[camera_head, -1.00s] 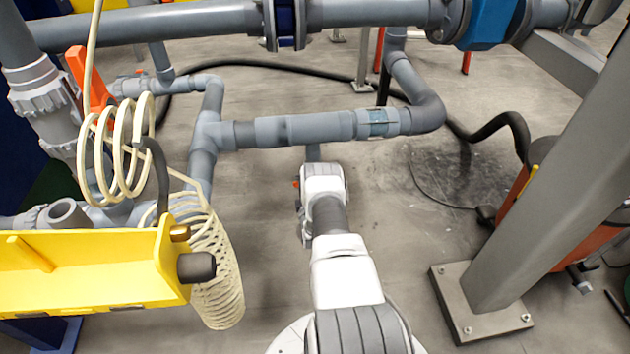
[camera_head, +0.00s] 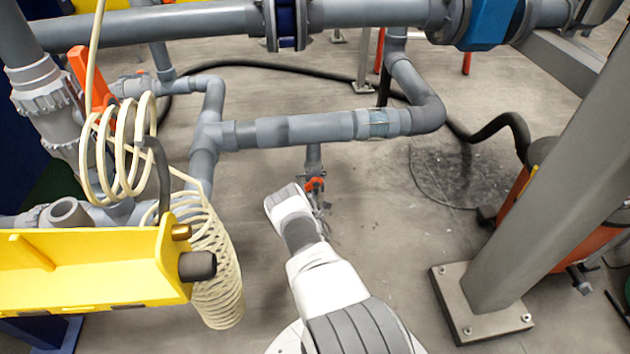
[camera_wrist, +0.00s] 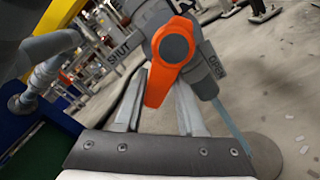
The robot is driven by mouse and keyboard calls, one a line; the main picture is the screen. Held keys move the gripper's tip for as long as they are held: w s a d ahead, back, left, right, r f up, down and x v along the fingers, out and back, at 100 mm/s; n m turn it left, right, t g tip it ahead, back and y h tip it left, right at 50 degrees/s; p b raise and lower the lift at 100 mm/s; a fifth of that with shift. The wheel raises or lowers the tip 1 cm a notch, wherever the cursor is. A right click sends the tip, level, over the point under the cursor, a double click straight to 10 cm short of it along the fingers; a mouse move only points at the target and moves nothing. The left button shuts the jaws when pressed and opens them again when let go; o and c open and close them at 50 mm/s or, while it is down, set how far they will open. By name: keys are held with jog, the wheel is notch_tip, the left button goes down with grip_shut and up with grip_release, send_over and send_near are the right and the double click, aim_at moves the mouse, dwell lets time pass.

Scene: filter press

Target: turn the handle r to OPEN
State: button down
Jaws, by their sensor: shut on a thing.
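The orange handle r (camera_wrist: 155,88) hangs from a round grey hub on a grey valve body (camera_wrist: 207,85) in the wrist view. The lever points toward my gripper (camera_wrist: 160,112), whose two fingers are shut on it, one on each side. In the head view the orange handle (camera_head: 315,184) shows below a short vertical pipe, beside my white wrist, which partly hides the fingers.
A grey horizontal pipe (camera_head: 300,130) runs just above the valve. A yellow bracket (camera_head: 90,270) with a coiled cream hose (camera_head: 218,275) stands at left. A grey post (camera_head: 530,190) stands at right. Floor between them is open.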

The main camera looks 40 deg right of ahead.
jog(key=n, duration=0.1)
jog(key=s+d+n, duration=0.1)
jog(key=n, duration=0.1)
jog(key=d+f+n, duration=0.1)
jog(key=n, duration=0.1)
jog(key=shift+s+d, duration=0.15)
jog(key=shift+d, duration=0.1)
jog(key=n, duration=0.1)
jog(key=d+n, duration=0.1)
jog(key=n, duration=0.2)
jog(key=shift+s+d+r, duration=0.1)
jog(key=shift+s+d, duration=0.15)
jog(key=shift+d, duration=0.05)
jog(key=shift+c, duration=1.4)
grip_release()
jog(key=shift+o, duration=0.2)
jog(key=shift+a, duration=0.2)
jog(key=p+v, duration=0.1)
jog(key=v, duration=0.6)
jog(key=shift+a+f, duration=0.2)
